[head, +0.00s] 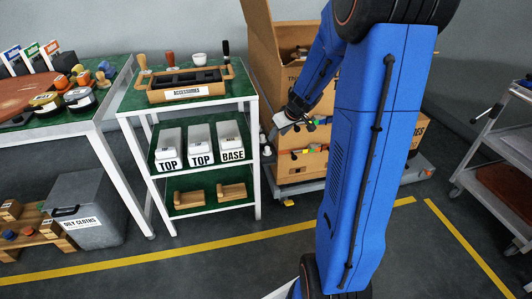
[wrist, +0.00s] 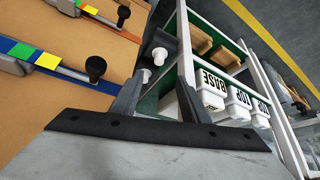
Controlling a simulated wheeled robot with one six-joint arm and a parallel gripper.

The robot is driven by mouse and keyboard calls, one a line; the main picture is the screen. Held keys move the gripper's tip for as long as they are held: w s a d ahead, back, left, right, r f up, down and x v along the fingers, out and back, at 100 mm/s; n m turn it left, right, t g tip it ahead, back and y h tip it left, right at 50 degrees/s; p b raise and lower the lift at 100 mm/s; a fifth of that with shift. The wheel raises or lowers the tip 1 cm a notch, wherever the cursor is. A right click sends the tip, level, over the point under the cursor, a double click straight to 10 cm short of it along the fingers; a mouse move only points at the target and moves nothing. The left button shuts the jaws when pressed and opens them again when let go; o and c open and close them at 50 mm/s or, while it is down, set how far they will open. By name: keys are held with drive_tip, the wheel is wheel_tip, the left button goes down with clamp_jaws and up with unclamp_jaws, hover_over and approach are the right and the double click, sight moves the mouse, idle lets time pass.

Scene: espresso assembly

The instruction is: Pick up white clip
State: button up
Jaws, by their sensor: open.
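My gripper (head: 287,117) is at the end of my blue arm, between the shelf rack and the large wooden crate. In the wrist view its two dark fingers (wrist: 160,88) are apart, with nothing seen held between them. Small white pieces (wrist: 160,56) on a dark bracket show just beyond the fingertips. They may be the white clip, but I cannot tell for sure. Small white pieces (head: 265,145) also show at the rack's right edge in the head view, below and left of my gripper.
The rack (head: 257,170) holds white containers marked BASE (head: 232,155) and TOP, with an accessories tray (head: 187,95) above. The crate (head: 262,50) has black-knobbed, colour-striped fittings (wrist: 85,72) close to the gripper's left. A cart (head: 500,150) stands far right. Open floor lies in front.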

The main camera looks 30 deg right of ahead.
sight(268, 148)
drive_tip(key=shift+x, duration=6.8)
drive_tip(key=shift+d, duration=0.15)
drive_tip(key=shift+c, duration=0.2)
clamp_jaws()
